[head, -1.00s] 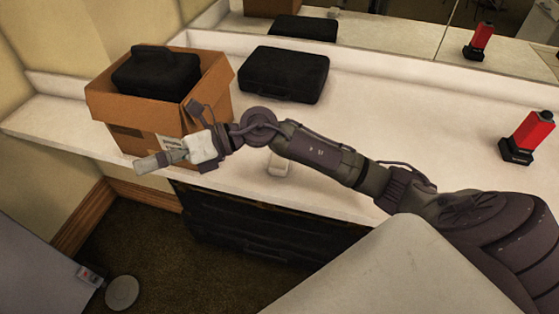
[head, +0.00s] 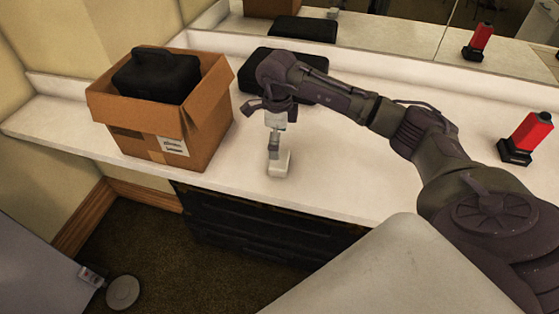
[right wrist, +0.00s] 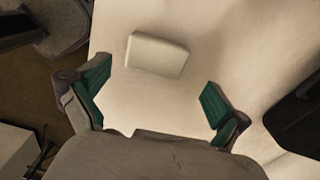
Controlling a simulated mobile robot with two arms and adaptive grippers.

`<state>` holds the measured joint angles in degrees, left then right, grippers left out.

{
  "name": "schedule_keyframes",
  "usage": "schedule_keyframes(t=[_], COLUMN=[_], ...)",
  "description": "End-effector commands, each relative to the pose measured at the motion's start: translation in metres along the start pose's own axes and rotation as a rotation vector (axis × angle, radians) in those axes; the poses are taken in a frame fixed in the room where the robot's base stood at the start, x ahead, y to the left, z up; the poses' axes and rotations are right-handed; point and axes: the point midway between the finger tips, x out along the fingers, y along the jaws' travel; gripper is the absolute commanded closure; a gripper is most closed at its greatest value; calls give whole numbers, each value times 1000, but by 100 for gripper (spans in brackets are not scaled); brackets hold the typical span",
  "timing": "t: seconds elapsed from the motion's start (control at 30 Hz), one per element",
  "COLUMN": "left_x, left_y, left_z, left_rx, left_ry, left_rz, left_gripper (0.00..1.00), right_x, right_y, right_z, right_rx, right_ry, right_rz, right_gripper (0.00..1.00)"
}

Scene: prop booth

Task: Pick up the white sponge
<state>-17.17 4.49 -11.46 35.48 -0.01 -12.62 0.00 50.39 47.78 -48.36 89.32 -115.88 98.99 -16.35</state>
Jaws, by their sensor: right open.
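The white sponge (head: 279,167) is a small pale block lying on the white counter near its front edge, to the right of the cardboard box. In the right wrist view the sponge (right wrist: 157,55) lies beyond the fingertips, roughly between the two fingers' lines and nearer the left one. My right gripper (head: 273,153) points down just above the sponge and hides part of it in the head view. The right gripper (right wrist: 154,97) is open with nothing between its green-padded fingers. My left gripper is in neither view.
A cardboard box (head: 131,135) with a black case (head: 152,80) in it stands on the counter (head: 375,160) to the left. Another black case (head: 254,68) lies behind my right arm. A red and black object (head: 527,137) stands at the right. The counter between is clear.

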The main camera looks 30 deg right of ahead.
Motion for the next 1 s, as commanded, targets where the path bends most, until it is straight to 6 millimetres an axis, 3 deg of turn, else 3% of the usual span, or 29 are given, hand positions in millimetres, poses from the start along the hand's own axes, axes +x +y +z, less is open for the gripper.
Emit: schedule_keyframes(t=[0.27,0.57,0.87,1.0], left_x=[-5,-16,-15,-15], left_y=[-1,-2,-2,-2], left_z=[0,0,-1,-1], left_rx=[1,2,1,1], left_ry=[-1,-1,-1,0], left_rz=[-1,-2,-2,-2], left_gripper=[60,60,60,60], right_x=[23,64,69,69], right_y=[2,4,3,4], right_z=[-1,-5,-5,-5], right_rx=[0,0,-1,-1], right_ry=[0,-1,-3,-3], right_rz=[3,3,0,0], right_gripper=[0,0,0,23])
